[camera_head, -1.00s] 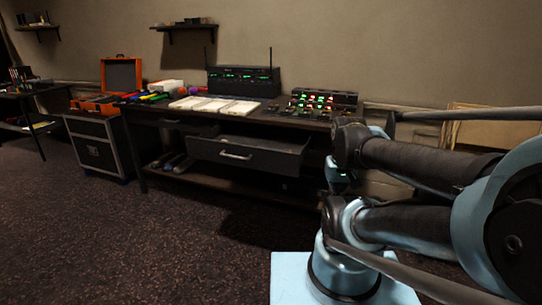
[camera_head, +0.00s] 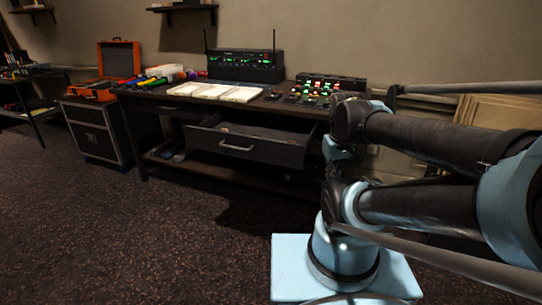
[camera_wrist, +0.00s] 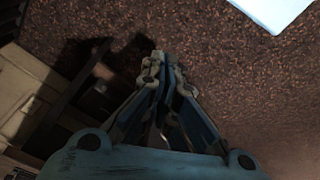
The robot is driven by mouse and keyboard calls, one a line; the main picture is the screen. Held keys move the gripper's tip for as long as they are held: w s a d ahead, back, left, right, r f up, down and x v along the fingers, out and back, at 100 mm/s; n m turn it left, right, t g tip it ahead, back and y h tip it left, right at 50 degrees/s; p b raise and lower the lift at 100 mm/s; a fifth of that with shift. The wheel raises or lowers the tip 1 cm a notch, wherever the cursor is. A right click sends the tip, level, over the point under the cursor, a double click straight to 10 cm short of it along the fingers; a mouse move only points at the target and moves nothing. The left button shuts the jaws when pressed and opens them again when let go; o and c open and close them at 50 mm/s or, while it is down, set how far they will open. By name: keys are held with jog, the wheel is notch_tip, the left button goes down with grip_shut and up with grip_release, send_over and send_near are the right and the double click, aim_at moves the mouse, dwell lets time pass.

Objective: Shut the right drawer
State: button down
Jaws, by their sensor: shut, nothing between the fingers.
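The right drawer (camera_head: 240,148) is pulled out from under the desk top in the head view. Its dark front carries a pale bar handle (camera_head: 236,147), and its open top shows part of the inside. My gripper (camera_wrist: 164,62) shows in the wrist view with its fingers together and nothing between them, above the dark speckled floor. In the head view my arm stands to the right of the drawer, and the fingers cannot be clearly made out there. I see no contact between my gripper and the drawer.
The desk (camera_head: 150,98) carries white papers (camera_head: 215,92), a radio unit (camera_head: 245,66) and a lit mixer (camera_head: 320,88). A wheeled case (camera_head: 95,130) stands at its left. The carpet (camera_head: 130,230) before the drawer is clear. Flat boards (camera_head: 490,112) lean on the right wall.

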aim_at(271, 154)
jog(key=w+a+r+n+h, duration=0.1)
jog(key=w+a+r+n, duration=0.1)
jog(key=w+a+n, duration=0.85)
jog(key=w+a+r+n, duration=0.2)
jog(key=w+a+n, duration=0.4)
jog(key=a+n, duration=0.95)
jog(key=shift+w+d+f+n, duration=0.55)
jog(key=shift+w+d+f, duration=0.4)
jog(key=shift+f, duration=0.55)
jog(key=shift+w+d+f+n, duration=0.5)
jog(key=shift+w+d+f, duration=0.45)
jog(key=shift+f, duration=0.6)
jog(key=shift+w+d+f+n, duration=0.55)
jog(key=shift+w+d+f, duration=0.4)
jog(key=shift+f, duration=0.55)
jog(key=shift+s+d, duration=0.15)
jog(key=shift+d, duration=0.05)
